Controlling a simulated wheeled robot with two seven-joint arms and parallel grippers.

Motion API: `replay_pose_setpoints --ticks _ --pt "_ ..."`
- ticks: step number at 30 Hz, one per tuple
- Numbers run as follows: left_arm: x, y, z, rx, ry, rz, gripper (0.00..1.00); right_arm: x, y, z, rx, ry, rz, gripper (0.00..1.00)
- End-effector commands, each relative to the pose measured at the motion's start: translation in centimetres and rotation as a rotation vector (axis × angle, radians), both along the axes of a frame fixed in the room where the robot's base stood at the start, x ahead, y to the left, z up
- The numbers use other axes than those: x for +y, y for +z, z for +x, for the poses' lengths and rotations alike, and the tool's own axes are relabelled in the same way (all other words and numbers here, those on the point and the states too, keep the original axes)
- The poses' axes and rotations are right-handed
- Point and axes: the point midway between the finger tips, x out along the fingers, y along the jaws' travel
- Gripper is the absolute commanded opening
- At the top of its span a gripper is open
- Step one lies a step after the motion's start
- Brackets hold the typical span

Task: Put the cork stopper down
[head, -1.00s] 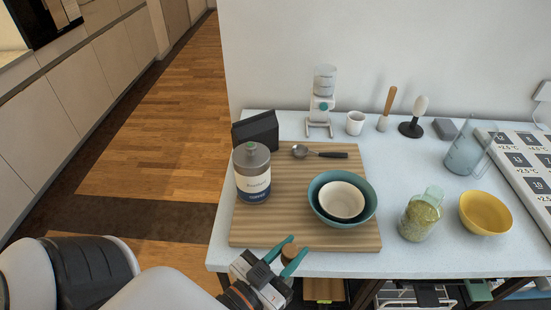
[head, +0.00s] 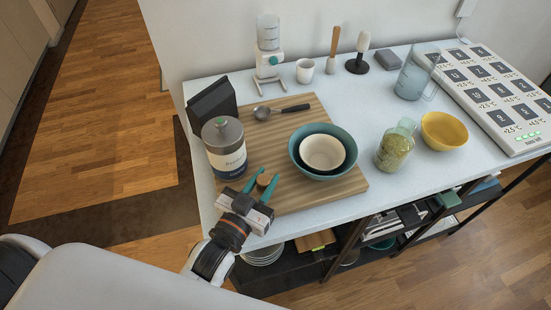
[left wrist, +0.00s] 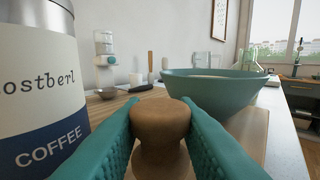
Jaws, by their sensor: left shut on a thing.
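My left gripper (head: 262,184) is shut on the brown cork stopper (head: 264,180). In the left wrist view the cork stopper (left wrist: 160,121) sits upright between the two teal fingers, its wide top facing up. The gripper is over the front edge of the wooden board (head: 292,204), between the coffee canister (head: 225,147) and the teal bowl (head: 336,138). I cannot tell whether the stopper touches the board. My right gripper is not in view.
The canister stands close at the left, the teal bowl with a cream bowl (head: 323,153) inside at the right. A green-filled jar (head: 394,149) and a yellow bowl (head: 444,131) stand further right. A spoon (head: 281,110) lies at the board's back.

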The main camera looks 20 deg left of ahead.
Motion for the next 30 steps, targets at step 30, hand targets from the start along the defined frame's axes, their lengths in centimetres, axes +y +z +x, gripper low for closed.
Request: replay_pose_setpoints --ticks 30 --pt "-1.1 -1.0 5.5 0.001 0.001 -0.001 0.36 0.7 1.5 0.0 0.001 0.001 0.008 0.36"
